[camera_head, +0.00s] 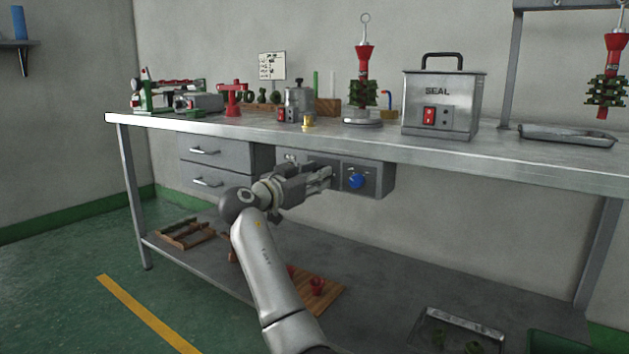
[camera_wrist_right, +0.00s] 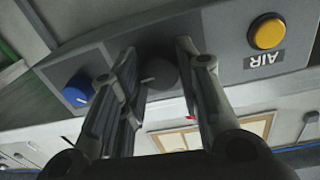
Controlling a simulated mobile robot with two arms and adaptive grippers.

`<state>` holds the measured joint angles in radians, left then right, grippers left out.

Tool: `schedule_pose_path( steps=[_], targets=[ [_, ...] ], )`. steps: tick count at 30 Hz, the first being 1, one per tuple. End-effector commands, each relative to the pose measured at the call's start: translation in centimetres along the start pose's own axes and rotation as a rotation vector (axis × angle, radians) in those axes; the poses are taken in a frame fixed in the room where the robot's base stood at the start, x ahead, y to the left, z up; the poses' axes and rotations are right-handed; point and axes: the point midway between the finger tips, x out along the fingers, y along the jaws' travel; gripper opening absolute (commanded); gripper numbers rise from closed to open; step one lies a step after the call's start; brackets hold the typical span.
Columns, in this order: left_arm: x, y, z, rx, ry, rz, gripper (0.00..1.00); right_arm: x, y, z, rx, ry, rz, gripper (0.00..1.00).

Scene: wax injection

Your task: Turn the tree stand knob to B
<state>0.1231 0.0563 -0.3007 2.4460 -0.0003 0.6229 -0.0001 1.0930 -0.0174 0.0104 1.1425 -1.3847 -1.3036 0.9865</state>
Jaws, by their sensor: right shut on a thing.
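A grey control panel (camera_head: 378,178) hangs under the bench top. Its blue knob (camera_head: 356,181) is just right of my right gripper (camera_head: 328,178), whose arm reaches up from below. In the wrist view the right gripper (camera_wrist_right: 158,75) has one finger on each side of a dark grey round knob (camera_wrist_right: 161,76) with a pale pointer mark, and is shut on it. The blue knob (camera_wrist_right: 78,90) is left of the fingers there, apart from them. No A or B lettering is readable. The tree stand (camera_head: 362,123) holds an upright red and green wax tree (camera_head: 363,80) on the bench. My left gripper is out of view.
In the wrist view a yellow button (camera_wrist_right: 267,32) marked AIR sits on the panel beyond the right finger. Drawers (camera_head: 205,152) are left of the panel. A SEAL box (camera_head: 440,103) stands on the bench top (camera_head: 530,157). A lower shelf (camera_head: 375,292) runs beneath.

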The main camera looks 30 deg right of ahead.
Motion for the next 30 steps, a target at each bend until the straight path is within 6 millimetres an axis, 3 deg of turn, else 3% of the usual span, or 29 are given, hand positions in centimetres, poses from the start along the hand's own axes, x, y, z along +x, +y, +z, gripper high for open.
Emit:
schedule_pose_path(
  steps=[23,24,29,30],
  targets=[
    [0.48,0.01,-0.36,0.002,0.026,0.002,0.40,0.00,0.01,0.27,0.105,-0.012,0.003,0.07],
    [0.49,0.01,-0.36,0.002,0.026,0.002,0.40,0.00,0.00,0.27,0.105,-0.012,0.003,0.34],
    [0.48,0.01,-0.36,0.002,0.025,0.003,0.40,0.00,0.00,0.20,0.104,-0.011,0.002,0.54],
    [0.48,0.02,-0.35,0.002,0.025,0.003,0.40,0.00,-0.01,0.17,0.104,-0.010,0.002,0.54]
  ],
)
